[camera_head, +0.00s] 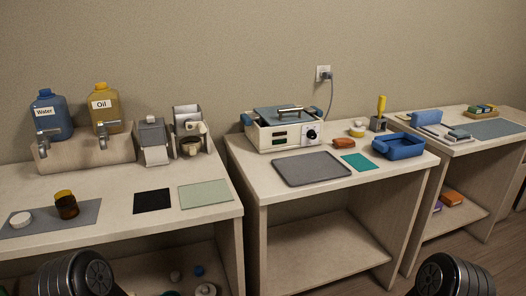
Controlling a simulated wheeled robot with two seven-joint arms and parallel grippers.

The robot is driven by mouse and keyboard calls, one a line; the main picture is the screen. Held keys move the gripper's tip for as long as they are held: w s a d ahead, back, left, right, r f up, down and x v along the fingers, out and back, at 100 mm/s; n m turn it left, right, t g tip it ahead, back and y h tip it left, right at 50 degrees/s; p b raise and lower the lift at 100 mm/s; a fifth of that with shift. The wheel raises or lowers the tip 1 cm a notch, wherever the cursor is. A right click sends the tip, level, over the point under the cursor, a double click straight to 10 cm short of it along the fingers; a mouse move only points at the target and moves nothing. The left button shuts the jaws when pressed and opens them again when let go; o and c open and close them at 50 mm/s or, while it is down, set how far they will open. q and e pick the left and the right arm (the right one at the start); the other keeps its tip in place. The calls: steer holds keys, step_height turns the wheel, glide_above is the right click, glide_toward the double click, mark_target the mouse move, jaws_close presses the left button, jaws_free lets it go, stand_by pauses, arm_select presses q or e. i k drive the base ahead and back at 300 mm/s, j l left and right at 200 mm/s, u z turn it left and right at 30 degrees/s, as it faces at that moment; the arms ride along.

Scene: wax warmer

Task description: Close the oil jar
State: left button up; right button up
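A small amber jar (67,208) stands upright on a grey mat (85,211) at the left front of the left table. Its upper part looks lighter, yellow-orange; I cannot tell whether this is glass or contents. A round white disc (21,219), which looks like a lid, lies flat on the mat to the left of the jar, apart from it. A large yellow jug labelled Oil (104,99) stands at the back of the left table behind a metal tap. Only rounded black parts of my two arms show at the bottom edge; neither gripper is in view.
A blue Water jug (50,112) stands beside the Oil jug, with a tap stand (85,152) in front. A black mat (152,201) and a pale green mat (205,194) lie right of the jar, bare. The wax warmer (283,129) is on the middle table.

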mark_target(65, 202)
steer(key=u, duration=1.35)
